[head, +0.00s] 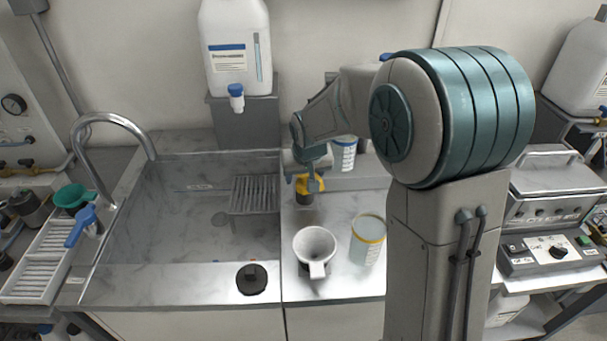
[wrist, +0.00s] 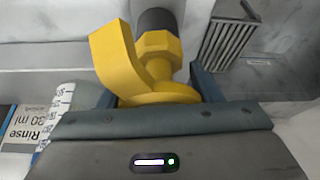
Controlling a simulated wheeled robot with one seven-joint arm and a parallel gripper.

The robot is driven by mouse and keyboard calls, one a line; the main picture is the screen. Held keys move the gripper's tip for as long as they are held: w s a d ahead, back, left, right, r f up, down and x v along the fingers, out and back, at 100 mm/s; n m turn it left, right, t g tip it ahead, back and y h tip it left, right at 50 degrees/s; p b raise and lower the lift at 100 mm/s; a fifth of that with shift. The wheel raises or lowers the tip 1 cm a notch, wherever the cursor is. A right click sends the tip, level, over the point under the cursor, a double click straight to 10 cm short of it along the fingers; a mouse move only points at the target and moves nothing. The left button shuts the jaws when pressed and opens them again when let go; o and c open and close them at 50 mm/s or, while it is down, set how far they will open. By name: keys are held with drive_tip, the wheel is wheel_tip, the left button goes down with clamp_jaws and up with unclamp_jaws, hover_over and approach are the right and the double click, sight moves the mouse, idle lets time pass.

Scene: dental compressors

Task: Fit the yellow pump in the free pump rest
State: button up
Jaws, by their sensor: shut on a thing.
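The yellow pump (head: 308,184) is held by my gripper (head: 309,170) over the counter just right of the sink. In the wrist view the yellow pump (wrist: 145,62) fills the space between the two blue-grey fingers of my gripper (wrist: 155,90). Its curved spout points up and left, and a dark cylinder extends from its hexagonal collar. In the head view its dark lower part shows close above the counter; whether it touches cannot be told.
A white jug-like cup (head: 315,248) and a yellow-rimmed beaker (head: 368,240) stand in front. The sink (head: 185,225) lies left, with a slatted rack (head: 255,194). A black round object (head: 252,279) sits on the front edge.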

drive_tip(key=o, duration=1.1)
drive_tip(key=v, duration=1.3)
drive_tip(key=shift+r, duration=0.4)
drive_tip(key=shift+m+g+h, duration=0.3)
drive_tip(key=shift+m+g, duration=0.6)
drive_tip(key=s+d+f, duration=0.1)
drive_tip(key=s+d, duration=0.2)
drive_tip(key=s, duration=0.4)
drive_tip(key=s+d+f+p, duration=0.1)
drive_tip(key=s+d+f, duration=0.1)
drive_tip(key=s+d, duration=0.2)
drive_tip(key=s+d+f, duration=0.1)
drive_tip(key=s+d, duration=0.2)
drive_tip(key=s, duration=0.7)
drive_tip(key=shift+s+d+f, duration=0.1)
drive_tip(key=shift+d+f, duration=0.1)
drive_tip(key=shift+f, duration=0.2)
